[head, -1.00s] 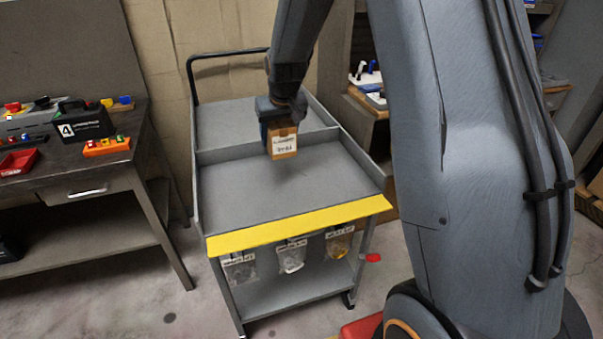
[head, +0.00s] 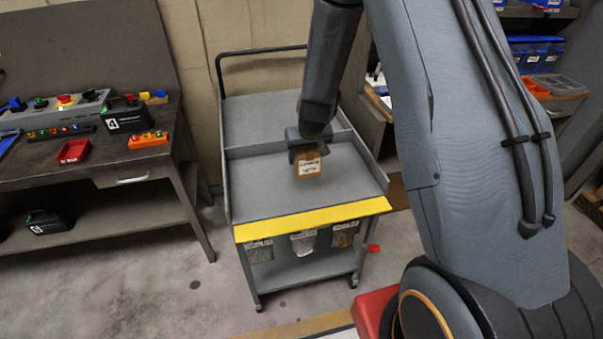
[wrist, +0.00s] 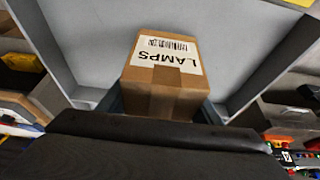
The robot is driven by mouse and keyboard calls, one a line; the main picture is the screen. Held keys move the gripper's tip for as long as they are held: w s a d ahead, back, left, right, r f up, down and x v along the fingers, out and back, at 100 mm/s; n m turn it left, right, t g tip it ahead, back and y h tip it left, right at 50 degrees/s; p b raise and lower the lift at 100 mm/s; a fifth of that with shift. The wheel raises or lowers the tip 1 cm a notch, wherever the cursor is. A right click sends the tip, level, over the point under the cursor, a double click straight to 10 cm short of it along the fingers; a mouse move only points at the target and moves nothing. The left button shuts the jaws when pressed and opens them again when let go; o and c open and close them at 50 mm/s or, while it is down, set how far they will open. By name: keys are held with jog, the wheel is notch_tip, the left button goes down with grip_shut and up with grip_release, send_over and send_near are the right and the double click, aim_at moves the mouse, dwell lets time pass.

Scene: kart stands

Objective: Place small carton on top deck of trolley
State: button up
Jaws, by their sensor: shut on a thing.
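The small carton (head: 309,166) is brown cardboard with a white label; in the wrist view (wrist: 163,85) the label reads "LAMPS" beside a barcode. My gripper (head: 306,148) is shut on the carton, with its dark jaws around the carton's near end in the wrist view. The trolley (head: 270,190) is grey, with a raised rim, a divider across its top deck and a yellow front strip. The carton is over the front section of the top deck. I cannot tell whether its underside touches the deck.
A workbench (head: 75,178) on the left holds a black box marked 4 (head: 127,116), a red tray (head: 73,151) and an orange block (head: 148,140). Bags hang below the yellow strip (head: 310,220). Shelves with blue bins (head: 530,52) stand at the right. The top deck otherwise looks bare.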

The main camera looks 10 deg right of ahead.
jog(key=shift+f+b, duration=5)
jog(key=shift+b, duration=1.75)
jog(key=shift+f, duration=0.1)
jog(key=o, duration=1.4)
jog(key=shift+r, duration=0.2)
